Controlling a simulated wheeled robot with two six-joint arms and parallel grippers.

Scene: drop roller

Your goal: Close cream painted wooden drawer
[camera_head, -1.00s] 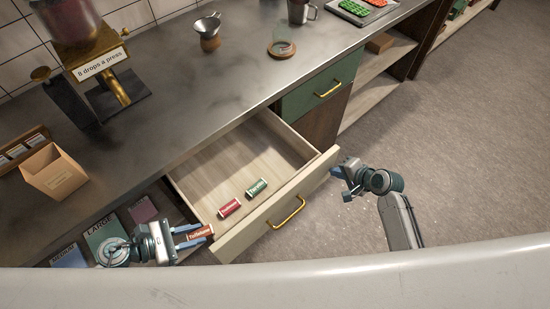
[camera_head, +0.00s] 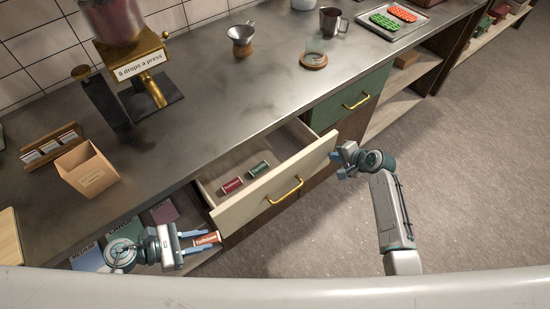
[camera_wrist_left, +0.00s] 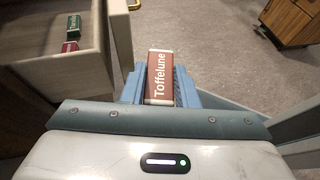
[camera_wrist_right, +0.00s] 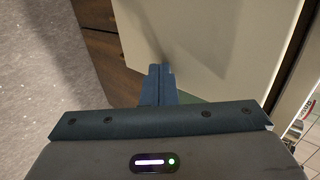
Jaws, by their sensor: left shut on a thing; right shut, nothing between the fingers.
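The cream painted wooden drawer (camera_head: 262,195) with a brass handle (camera_head: 286,190) stands partly open under the counter. A red roll (camera_head: 232,185) and a green roll (camera_head: 259,168) lie in it. My right gripper (camera_head: 337,158) is shut and empty at the right end of the drawer front; in the right wrist view its fingertips (camera_wrist_right: 160,72) are at the cream front (camera_wrist_right: 200,45), seemingly touching it. My left gripper (camera_head: 197,244) is shut on a red-brown Toffelune roll (camera_head: 207,240), left of the drawer front. The roll also shows in the left wrist view (camera_wrist_left: 170,75).
A green drawer (camera_head: 350,95) is shut right of the cream one. A cardboard box (camera_head: 90,172) and a drop dispenser (camera_head: 125,60) stand on the counter (camera_head: 190,125). Coloured mats lie on a shelf below, near my left gripper. The floor (camera_head: 440,170) at right is clear.

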